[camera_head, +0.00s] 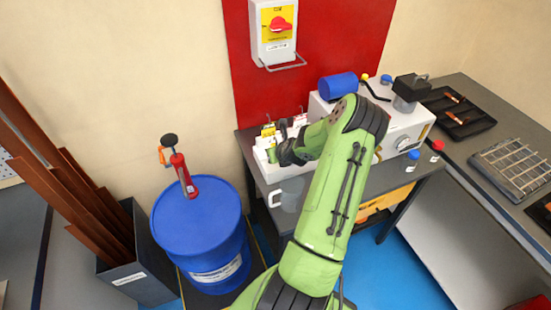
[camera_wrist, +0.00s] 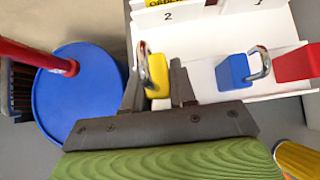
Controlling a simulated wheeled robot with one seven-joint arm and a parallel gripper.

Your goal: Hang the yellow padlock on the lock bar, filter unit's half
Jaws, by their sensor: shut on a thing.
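In the wrist view the yellow padlock (camera_wrist: 157,76) is between the two fingers of my gripper (camera_wrist: 157,88), which is shut on its body. Its metal shackle stands up at the left of the body. The padlock is over or just at the white tray (camera_wrist: 205,78); I cannot tell if it touches it. In the head view my gripper (camera_head: 286,153) is at the tray on the bench, and the padlock is not clearly seen there. The lock bar (camera_head: 285,66) is a grey bar under the white switch box (camera_head: 266,45) on the red panel, well above my gripper.
A blue padlock (camera_wrist: 232,70) and a red padlock (camera_wrist: 297,62) lie in the tray, right of my gripper. Numbered cards stand behind them. A blue drum (camera_head: 195,222) with a red-handled tool (camera_head: 182,175) on top stands left. A grey mug (camera_head: 290,195) sits at the bench front.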

